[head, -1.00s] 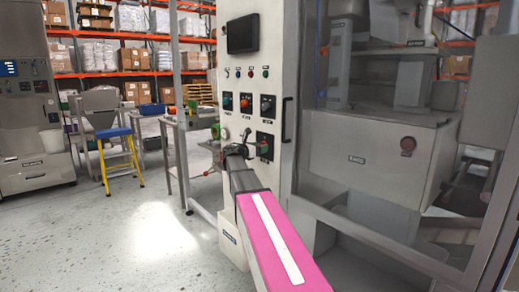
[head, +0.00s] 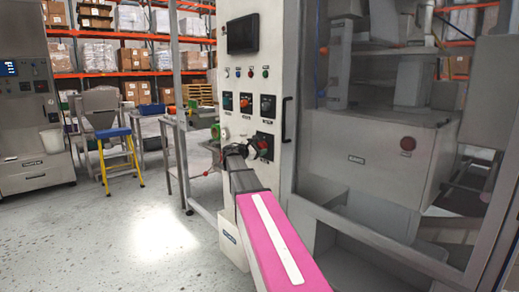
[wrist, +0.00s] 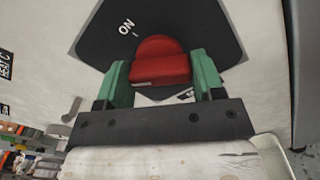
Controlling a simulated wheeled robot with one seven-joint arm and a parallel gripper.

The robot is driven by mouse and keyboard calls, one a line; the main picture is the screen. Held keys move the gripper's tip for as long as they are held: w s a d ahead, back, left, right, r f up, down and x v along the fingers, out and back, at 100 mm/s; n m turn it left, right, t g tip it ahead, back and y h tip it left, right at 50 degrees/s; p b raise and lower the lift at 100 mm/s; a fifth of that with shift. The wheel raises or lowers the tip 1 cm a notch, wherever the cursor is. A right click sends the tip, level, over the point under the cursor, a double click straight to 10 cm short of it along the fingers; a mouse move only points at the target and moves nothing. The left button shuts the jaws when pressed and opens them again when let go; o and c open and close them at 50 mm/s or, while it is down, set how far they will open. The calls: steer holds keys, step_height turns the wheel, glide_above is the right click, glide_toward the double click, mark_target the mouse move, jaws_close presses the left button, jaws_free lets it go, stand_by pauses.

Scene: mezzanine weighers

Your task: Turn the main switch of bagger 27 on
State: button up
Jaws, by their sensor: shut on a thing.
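The red rotary switch knob (wrist: 162,62) sits on a black plate (wrist: 215,30) on the pale cabinet front. In the wrist view my gripper (wrist: 162,72) has its green fingers on both sides of the knob, shut on it. The "ON" mark with its tick is at the knob's upper left; another mark at the lower right is mostly hidden by a finger. In the head view the knob (head: 264,145) shows at the lower right of the cabinet panel, with my gripper (head: 250,148) at it. I cannot read a bagger number.
Other knobs, an orange one (head: 244,102) and a dark one (head: 266,105), sit above on the panel, under small buttons and a screen (head: 242,34). A glazed machine enclosure (head: 375,150) stands to the right.

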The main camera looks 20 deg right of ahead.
steer(key=m, duration=0.5)
steer(key=shift+m, duration=0.3)
steer(key=m, duration=0.5)
steer(key=shift+m, duration=0.4)
steer(key=o, duration=0.9)
steer(key=shift+a, duration=0.1)
steer(key=v, duration=1)
steer(key=shift+s+a, duration=0.2)
steer(key=shift+a, duration=0.15)
